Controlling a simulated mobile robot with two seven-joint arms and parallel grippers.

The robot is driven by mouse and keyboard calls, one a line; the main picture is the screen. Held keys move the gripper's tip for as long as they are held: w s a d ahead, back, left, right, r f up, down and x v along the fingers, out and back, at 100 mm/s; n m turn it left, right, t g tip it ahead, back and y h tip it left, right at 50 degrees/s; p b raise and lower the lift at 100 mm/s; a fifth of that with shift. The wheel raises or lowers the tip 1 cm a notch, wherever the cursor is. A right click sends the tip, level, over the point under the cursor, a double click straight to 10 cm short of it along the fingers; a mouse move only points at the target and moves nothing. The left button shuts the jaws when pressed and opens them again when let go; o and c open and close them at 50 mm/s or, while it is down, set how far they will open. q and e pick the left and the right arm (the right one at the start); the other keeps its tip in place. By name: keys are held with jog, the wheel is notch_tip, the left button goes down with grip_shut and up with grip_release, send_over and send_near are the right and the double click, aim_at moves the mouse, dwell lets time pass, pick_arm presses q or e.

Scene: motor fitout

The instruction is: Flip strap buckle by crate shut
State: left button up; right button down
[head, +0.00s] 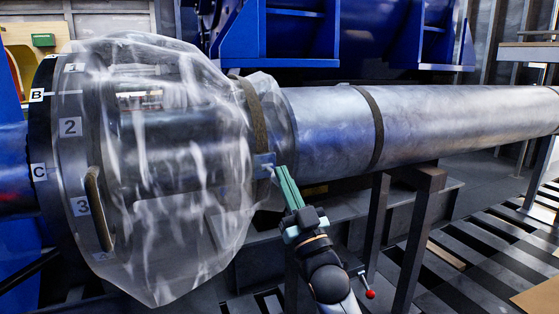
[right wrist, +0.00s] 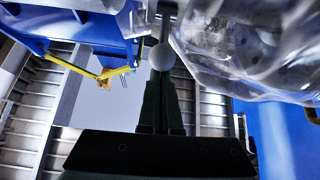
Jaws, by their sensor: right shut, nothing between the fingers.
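A brown strap (head: 256,115) runs around the narrow end of the clear plastic wrap. A small blue-grey buckle (head: 264,165) sits on the strap's lower front side. I cannot tell from this angle whether its lever is shut. My right gripper (head: 281,172) is shut and empty, its green fingertips right beside the buckle, maybe touching it. In the right wrist view the shut fingers (right wrist: 161,85) point at a pale round knob (right wrist: 160,57) on a dark bar, probably part of the buckle. My left gripper is not in view. I cannot make out a crate for certain.
The plastic wrap (head: 175,170) bulges over the flanged end of a long metal shaft (head: 440,115). A second strap (head: 374,125) circles the shaft further right. A dark support stand (head: 410,240) stands below it. A red knob (head: 370,294) shows beside my right wrist.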

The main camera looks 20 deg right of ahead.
pick_arm(q)
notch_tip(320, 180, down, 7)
jog(key=b, duration=0.5)
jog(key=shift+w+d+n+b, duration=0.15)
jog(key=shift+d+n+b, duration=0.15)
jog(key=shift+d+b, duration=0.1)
pick_arm(e)
notch_tip(320, 180, down, 6)
jog(key=w+t, duration=0.1)
jog(key=t, duration=0.1)
jog(key=shift+w, duration=0.2)
